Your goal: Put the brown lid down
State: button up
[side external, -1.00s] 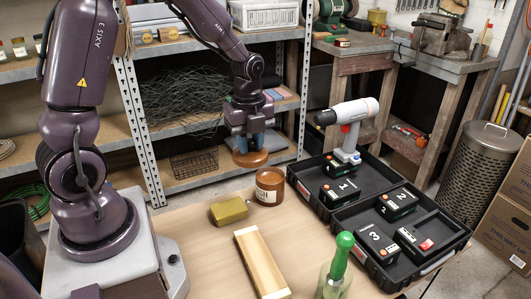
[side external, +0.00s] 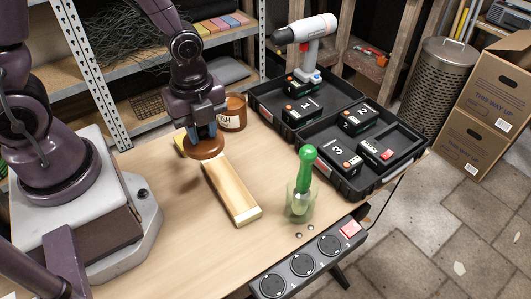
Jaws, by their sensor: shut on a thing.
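My gripper (side external: 204,136) is shut on the brown lid (side external: 207,149), a round wooden-looking disc. It holds the lid low over the table, near the far end of the pale wooden tray (side external: 243,212). A shadow lies on the table below and left of the lid; I cannot tell how large the gap under it is. The amber jar (side external: 233,114) stands just behind and right of the lid, partly hidden by my gripper. A yellow block (side external: 180,145) is mostly hidden behind the lid and gripper.
A glass with a green-handled tool (side external: 304,185) stands right of the wooden tray. The black case (side external: 345,190) with battery packs and a drill (side external: 306,45) is at the back right. A power strip (side external: 303,262) runs along the front edge. The table's front left (side external: 185,250) is clear.

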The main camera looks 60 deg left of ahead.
jog(key=shift+w+n, duration=0.3)
jog(key=shift+w, duration=0.05)
jog(key=w+f, duration=0.4)
jog(key=w, duration=0.5)
send_over(268, 158)
jog(key=f, duration=0.5)
jog(key=shift+s+f, duration=0.2)
jog(key=shift+s, duration=0.05)
jog(key=shift+w+f, duration=0.15)
jog(key=shift+f, duration=0.75)
jog(key=shift+w+f, duration=0.1)
jog(key=shift+f, duration=0.8)
jog(key=shift+f, duration=0.1)
jog(key=o, duration=0.9)
